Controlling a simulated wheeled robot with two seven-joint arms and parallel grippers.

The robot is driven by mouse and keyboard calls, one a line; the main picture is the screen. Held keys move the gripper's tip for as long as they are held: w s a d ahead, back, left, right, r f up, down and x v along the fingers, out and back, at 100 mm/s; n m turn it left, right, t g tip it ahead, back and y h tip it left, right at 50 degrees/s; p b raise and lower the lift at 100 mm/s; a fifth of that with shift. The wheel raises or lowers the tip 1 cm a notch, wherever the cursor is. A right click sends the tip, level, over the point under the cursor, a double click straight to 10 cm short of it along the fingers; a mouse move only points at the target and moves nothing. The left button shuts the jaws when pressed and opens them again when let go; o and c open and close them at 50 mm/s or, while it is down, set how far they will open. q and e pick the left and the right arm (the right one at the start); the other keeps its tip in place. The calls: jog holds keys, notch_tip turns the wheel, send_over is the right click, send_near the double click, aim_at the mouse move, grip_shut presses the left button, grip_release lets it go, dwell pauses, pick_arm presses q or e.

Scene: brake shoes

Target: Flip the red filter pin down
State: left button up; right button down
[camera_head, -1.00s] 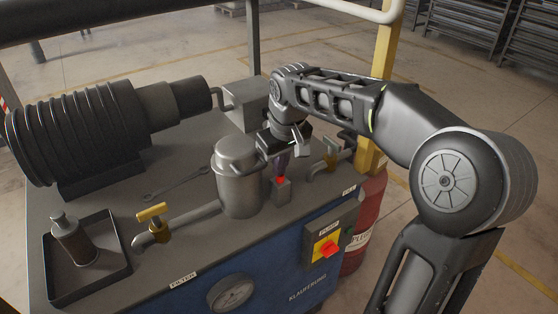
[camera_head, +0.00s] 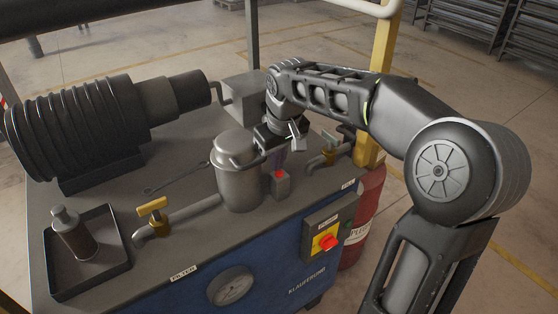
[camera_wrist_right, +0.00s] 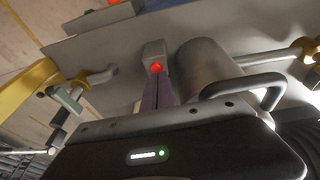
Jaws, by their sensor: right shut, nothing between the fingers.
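The red filter pin (camera_head: 279,173) shows as a small red spot on a grey block (camera_head: 281,186) beside the metal filter canister (camera_head: 237,180). In the right wrist view the red pin (camera_wrist_right: 157,68) is a red disc on the block's face. My right gripper (camera_head: 279,164) points down right above the block. Its fingers (camera_wrist_right: 158,98) are shut and empty, with the tips close to the pin. I cannot tell whether they touch it. My left gripper is not in view.
A tray with a small cylinder (camera_head: 73,234) is at the left. A ribbed motor (camera_head: 75,130) fills the back left. A red and yellow switch (camera_head: 327,241) is on the front panel.

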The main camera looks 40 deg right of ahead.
jog(key=v, duration=1.2)
jog(key=shift+w+r+p, duration=0.25)
jog(key=shift+p, duration=0.1)
jog(key=shift+a, duration=0.15)
